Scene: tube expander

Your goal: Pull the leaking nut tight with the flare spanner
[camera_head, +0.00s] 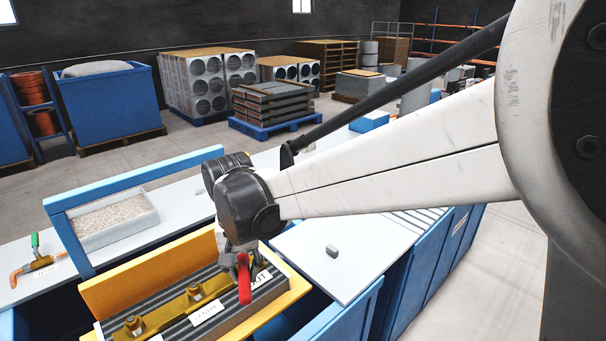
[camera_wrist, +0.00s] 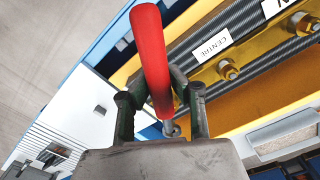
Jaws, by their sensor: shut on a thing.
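My gripper (camera_head: 238,248) is shut on a red-handled spanner (camera_head: 244,282), held above the right end of the yellow fixture. In the wrist view the red handle (camera_wrist: 150,50) slants up between the fingers (camera_wrist: 160,98), and a short metal shank shows below it. The spanner's working end is hidden. A yellow bar (camera_head: 165,308) with brass nuts lies over grey ribbed tubes. One nut (camera_head: 195,291) is near the label reading CENTRE (camera_wrist: 212,44); another nut (camera_head: 134,324) is further left. The right end of the bar is covered by my gripper. No leak can be made out.
A tray of pale granules (camera_head: 118,229) stands behind the fixture. A small grey block (camera_head: 332,251) sits on the white bench top at right, otherwise clear.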

